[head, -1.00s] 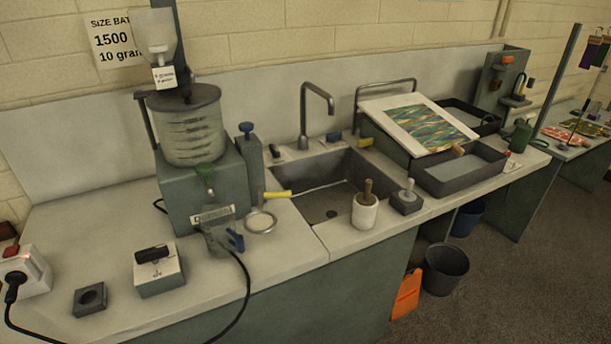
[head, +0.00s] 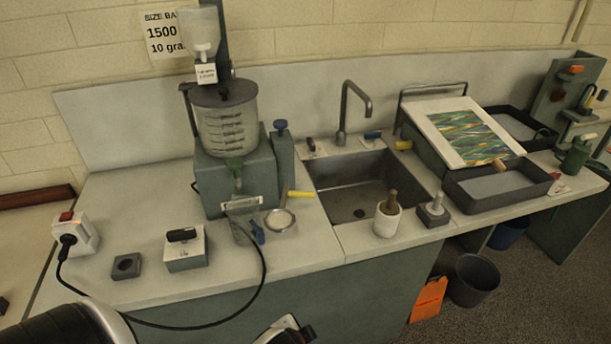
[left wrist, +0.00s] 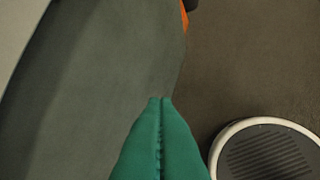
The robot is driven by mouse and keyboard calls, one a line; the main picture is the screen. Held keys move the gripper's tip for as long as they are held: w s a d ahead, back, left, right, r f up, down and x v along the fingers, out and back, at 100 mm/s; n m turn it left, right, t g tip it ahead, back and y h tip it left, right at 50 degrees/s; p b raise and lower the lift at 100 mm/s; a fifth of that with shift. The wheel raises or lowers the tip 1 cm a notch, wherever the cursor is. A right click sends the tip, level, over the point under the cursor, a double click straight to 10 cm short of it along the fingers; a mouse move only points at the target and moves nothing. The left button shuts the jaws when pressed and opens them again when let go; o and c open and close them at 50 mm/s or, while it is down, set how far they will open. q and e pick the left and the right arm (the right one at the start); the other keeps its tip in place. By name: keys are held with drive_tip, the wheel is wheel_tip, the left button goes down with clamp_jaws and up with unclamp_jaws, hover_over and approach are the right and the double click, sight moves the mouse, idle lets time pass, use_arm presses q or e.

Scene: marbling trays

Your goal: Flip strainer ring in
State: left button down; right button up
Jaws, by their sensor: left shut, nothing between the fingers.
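The clear tank (head: 226,128) sits on top of the dispenser. In the left wrist view my left gripper (left wrist: 161,99) has its green fingers shut and empty, pointing over the floor beside a grey-green panel, away from the ring. My right gripper is not in view.
A white switch box (head: 186,248) and a dark block (head: 126,266) stand to the left. The sink (head: 360,187) and a white pot (head: 387,219) are to the right. The front counter edge is mostly clear.

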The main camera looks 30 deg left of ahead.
use_arm(q)
drive_tip(key=w+d+r+m+t, duration=0.1)
drive_tip(key=w+r+m+t, duration=0.35)
drive_tip(key=r, duration=0.45)
drive_tip(key=w+d+r+m+t+h+p, duration=0.1)
drive_tip(key=w+r+m+t, duration=0.25)
drive_tip(key=w+r, duration=0.4)
drive_tip(key=w+d+r+m+t, duration=0.1)
drive_tip(key=w+r+m+t, duration=0.3)
drive_tip(key=r, duration=0.6)
drive_tip(key=w+d+r+m+g+h, duration=0.1)
drive_tip(key=d+r+m+g+h, duration=0.55)
drive_tip(key=m, duration=1.05)
drive_tip(key=w+d+r+m+g+h, duration=0.1)
drive_tip(key=w+d+r+m+h, duration=0.15)
drive_tip(key=d+m+h, duration=0.7)
drive_tip(key=w+a+f+m+g+y, duration=0.2)
drive_tip(key=a+f+m+g+y, duration=0.15)
drive_tip(key=a+m, duration=0.45)
drive_tip(key=w+a+f+m+g+y, duration=0.2)
drive_tip(key=a+f+m+y, duration=0.25)
drive_tip(key=m, duration=0.75)
drive_tip(key=w+a+r+m+g+y, duration=0.1)
drive_tip(key=a+y, duration=0.9)
drive_tip(key=a, duration=1.3)
wheel_tip(320, 180, up, 2)
drive_tip(key=shift+a+r+m+g, duration=0.1)
drive_tip(key=shift+a+m+g, duration=0.15)
drive_tip(key=shift+m+g, duration=0.45)
